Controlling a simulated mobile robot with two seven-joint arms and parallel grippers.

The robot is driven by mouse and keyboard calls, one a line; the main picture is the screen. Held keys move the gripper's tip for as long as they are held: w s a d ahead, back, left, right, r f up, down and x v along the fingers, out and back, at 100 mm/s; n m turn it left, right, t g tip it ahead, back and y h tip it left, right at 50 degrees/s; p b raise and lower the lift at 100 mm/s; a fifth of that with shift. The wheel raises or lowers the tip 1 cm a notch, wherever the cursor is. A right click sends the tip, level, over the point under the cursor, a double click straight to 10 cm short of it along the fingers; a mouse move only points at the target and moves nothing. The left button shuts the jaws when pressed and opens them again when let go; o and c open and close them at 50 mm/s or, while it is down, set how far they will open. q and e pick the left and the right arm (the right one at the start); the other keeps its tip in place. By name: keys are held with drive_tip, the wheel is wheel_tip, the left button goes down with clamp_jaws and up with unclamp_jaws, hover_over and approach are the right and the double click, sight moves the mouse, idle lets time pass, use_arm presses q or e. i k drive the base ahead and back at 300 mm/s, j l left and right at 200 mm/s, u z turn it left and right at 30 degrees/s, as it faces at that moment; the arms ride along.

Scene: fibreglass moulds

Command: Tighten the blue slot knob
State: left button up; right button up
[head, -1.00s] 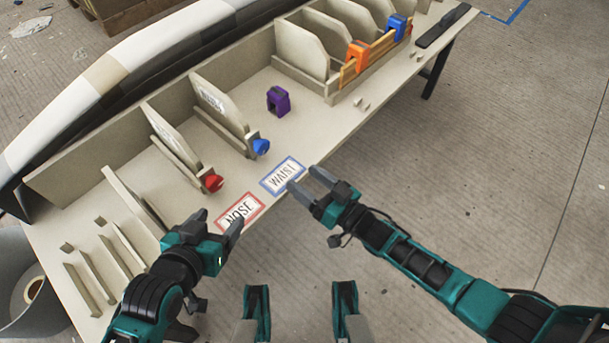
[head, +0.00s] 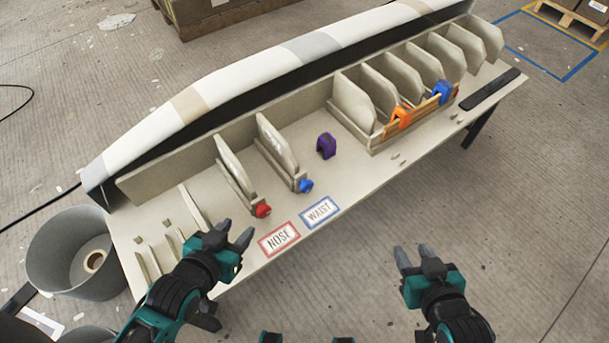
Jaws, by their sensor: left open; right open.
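The blue slot knob (head: 305,186) sits at the front end of a slot that holds an upright panel (head: 277,146) on the bench. A blue-bordered WAIST label (head: 320,213) lies in front of it. My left gripper (head: 241,236) is open and empty, at the bench's front edge, nearer to me and to the left of the blue knob. My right gripper (head: 413,254) is open and empty over the floor, right of the bench front and well apart from the knob.
A red knob (head: 263,211) and a NOSE label (head: 279,239) are left of the blue knob. A purple clamp (head: 326,146) stands right of it. A rack with an orange clamp (head: 401,117) and a blue clamp (head: 442,93) is further right. A grey bin (head: 72,262) stands at left.

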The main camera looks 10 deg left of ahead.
sight(306, 185)
drive_tip(key=u, duration=1.2)
drive_tip(key=l+u, duration=0.15)
drive_tip(key=u, duration=0.25)
drive_tip(key=l+u, duration=0.2)
drive_tip(key=u, duration=0.2)
drive_tip(key=l+u, duration=0.15)
drive_tip(key=u, duration=0.3)
drive_tip(key=k+l+u, duration=0.15)
drive_tip(key=l+u, duration=0.25)
drive_tip(key=k+l+u, duration=0.2)
drive_tip(key=u, duration=0.25)
drive_tip(key=k+l+u, duration=0.45)
drive_tip(key=k, duration=0.15)
drive_tip(key=k+l, duration=0.25)
drive_tip(key=k, duration=0.15)
drive_tip(key=k+l, duration=0.2)
drive_tip(key=k, duration=0.25)
drive_tip(key=l+u, duration=0.05)
